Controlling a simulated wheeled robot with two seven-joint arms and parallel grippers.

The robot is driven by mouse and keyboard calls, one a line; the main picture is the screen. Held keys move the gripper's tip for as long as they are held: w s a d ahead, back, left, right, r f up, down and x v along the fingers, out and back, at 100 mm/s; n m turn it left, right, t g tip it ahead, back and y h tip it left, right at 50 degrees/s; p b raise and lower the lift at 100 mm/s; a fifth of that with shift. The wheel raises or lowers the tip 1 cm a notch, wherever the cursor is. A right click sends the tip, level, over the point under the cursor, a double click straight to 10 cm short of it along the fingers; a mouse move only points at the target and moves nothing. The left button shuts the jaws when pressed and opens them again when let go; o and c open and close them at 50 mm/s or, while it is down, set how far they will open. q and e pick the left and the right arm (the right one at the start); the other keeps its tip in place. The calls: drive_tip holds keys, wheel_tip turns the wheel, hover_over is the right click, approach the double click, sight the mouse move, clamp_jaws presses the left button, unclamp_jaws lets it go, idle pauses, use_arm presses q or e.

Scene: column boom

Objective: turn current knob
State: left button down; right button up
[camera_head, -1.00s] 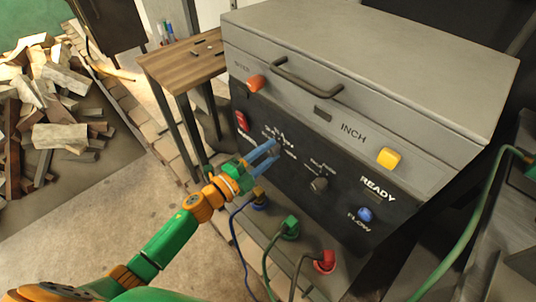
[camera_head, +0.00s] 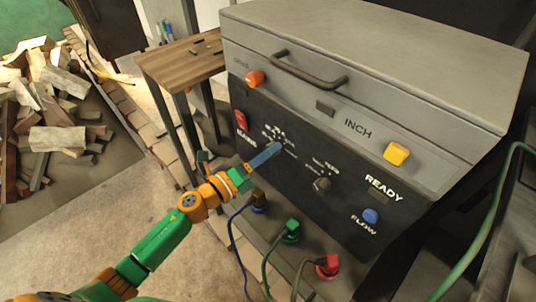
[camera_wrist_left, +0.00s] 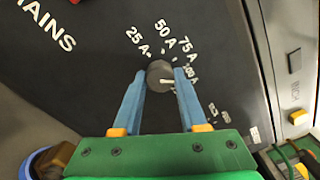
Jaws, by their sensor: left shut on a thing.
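The current knob (camera_wrist_left: 158,74) is a small dark round knob with a pale pointer line, on the black front panel (camera_head: 330,215) of the grey welding machine. Labels from 25 A through 50 A and 75 A to a partly covered one curve around it. My left gripper (camera_wrist_left: 160,78) is shut on the knob, one blue finger on each side. The pointer line lies toward the right finger in the left wrist view. In the head view the blue fingers of my left gripper (camera_head: 274,150) reach the panel and hide the knob. My right gripper is not in view.
A second knob (camera_head: 321,184) sits right of the gripper. A red switch (camera_head: 240,118), orange button (camera_head: 255,78), yellow button (camera_head: 397,153) and blue light (camera_head: 370,215) are on the machine. Cables with green (camera_head: 290,231) and red (camera_head: 328,266) plugs hang below. A wooden table (camera_head: 180,60) stands left.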

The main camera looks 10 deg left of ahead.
use_arm(q)
drive_tip(key=shift+r+m, duration=0.15)
drive_tip(key=shift+m, duration=0.55)
drive_tip(key=shift+c, duration=2.2)
unclamp_jaws()
drive_tip(key=shift+w, duration=0.1)
drive_tip(key=b+v, duration=0.1)
drive_tip(key=v, duration=0.6)
